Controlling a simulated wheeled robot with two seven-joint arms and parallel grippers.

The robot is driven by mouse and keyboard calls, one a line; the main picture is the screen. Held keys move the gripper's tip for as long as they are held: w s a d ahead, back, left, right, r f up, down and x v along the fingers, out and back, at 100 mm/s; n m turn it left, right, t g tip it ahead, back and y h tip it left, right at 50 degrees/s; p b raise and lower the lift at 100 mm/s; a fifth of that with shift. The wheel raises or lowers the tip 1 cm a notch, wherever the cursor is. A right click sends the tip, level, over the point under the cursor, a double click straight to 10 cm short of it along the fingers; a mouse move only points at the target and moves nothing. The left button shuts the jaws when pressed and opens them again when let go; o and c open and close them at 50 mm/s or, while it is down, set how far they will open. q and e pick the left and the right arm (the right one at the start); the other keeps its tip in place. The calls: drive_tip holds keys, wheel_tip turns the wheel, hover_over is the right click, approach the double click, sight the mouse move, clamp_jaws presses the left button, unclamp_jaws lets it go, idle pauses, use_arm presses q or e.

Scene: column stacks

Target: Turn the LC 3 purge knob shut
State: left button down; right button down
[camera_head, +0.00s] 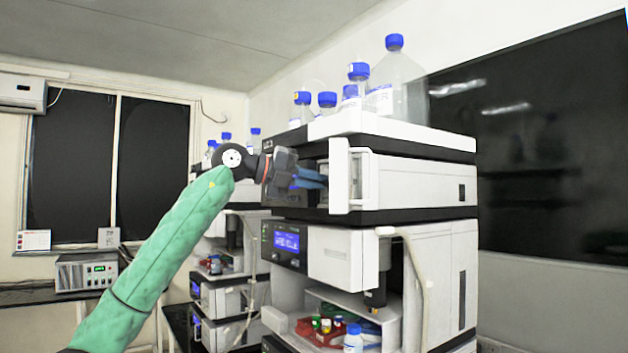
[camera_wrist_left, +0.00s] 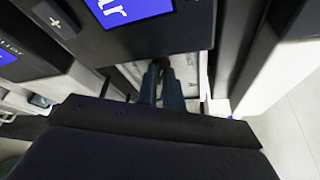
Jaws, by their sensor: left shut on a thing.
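My left gripper (camera_head: 322,180) reaches into the open front recess of the upper module (camera_head: 415,184) of the nearest instrument stack. Its blue fingers are close together. In the left wrist view the gripper (camera_wrist_left: 162,72) has its fingertips shut on a small dark thing inside the recess, which I take for the purge knob (camera_wrist_left: 164,62). The knob is mostly hidden by the fingers, and its turn angle cannot be told. My right gripper is not in view.
A white door (camera_head: 340,178) stands open just right of the fingers. Blue-capped bottles (camera_head: 395,85) stand on top of the stack. A lower module with a blue screen (camera_head: 288,241) sits beneath, above a shelf with a red tray (camera_head: 318,334). Another stack (camera_head: 222,300) stands behind left.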

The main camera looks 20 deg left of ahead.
use_arm(q)
drive_tip(key=m+y, duration=0.1)
drive_tip(key=m, duration=0.1)
drive_tip(key=m+t+y+b, duration=0.1)
drive_tip(key=m+y, duration=0.1)
drive_tip(key=m, duration=0.1)
drive_tip(key=m+t+y, duration=0.1)
drive_tip(key=m, duration=0.1)
drive_tip(key=shift+s+d+m+y+b, duration=0.2)
drive_tip(key=shift+d+m+y+b, duration=0.1)
drive_tip(key=shift+m+b, duration=0.1)
drive_tip(key=shift+r+m+y, duration=0.1)
drive_tip(key=shift+m+y, duration=0.2)
drive_tip(key=shift+m, duration=0.1)
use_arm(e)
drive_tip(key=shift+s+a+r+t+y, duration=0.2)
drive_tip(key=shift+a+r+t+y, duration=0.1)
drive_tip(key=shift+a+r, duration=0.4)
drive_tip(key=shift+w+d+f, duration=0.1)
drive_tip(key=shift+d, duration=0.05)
use_arm(q)
drive_tip(key=c, duration=1.5)
unclamp_jaws()
drive_tip(key=shift+c, duration=0.2)
